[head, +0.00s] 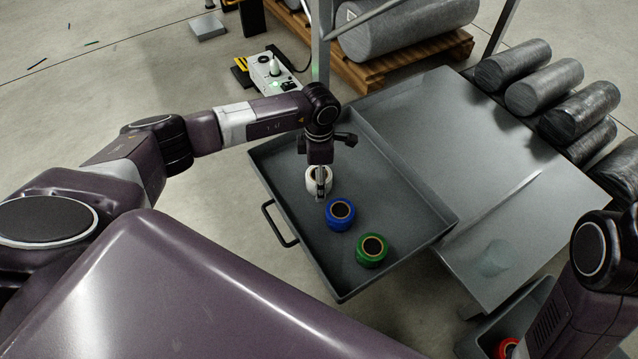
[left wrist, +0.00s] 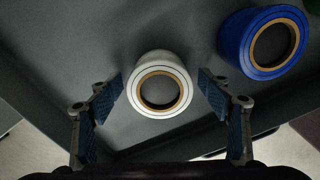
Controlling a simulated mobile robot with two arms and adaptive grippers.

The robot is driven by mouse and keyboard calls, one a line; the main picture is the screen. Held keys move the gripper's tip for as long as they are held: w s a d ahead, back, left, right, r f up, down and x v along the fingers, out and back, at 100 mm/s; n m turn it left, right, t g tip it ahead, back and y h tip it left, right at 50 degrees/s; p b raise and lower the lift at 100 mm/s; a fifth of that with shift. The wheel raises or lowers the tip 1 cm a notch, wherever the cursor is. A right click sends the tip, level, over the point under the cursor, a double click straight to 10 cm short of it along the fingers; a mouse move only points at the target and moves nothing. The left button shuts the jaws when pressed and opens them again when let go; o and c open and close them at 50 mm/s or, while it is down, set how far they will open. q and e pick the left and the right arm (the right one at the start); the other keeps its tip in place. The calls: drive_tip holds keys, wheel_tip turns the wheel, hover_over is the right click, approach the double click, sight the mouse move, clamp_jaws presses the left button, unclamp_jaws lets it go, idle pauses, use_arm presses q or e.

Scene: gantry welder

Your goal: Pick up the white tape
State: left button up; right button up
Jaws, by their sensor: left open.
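The white tape (head: 313,181) is a roll lying flat in the grey tray, with its upper part partly hidden by my left gripper in the head view. In the left wrist view the white tape (left wrist: 149,103) lies between the two fingers, with a gap on each side. My left gripper (left wrist: 162,100) is open and points down over the roll. In the head view the left gripper (head: 322,190) is at the tape. My right gripper is not in view; only part of my right arm shows at the lower right.
A blue tape (head: 340,214) and a green tape (head: 372,250) lie in the same tray (head: 277,178) toward its near right. A red roll (head: 507,348) is in a bin at the lower right. A grey metal table (head: 440,110) adjoins the tray on the right.

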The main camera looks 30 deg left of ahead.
use_arm(q)
drive_tip(key=shift+f, duration=0.25)
drive_tip(key=c, duration=1.3)
drive_tip(key=shift+c, duration=0.4)
drive_tip(key=shift+r, duration=0.15)
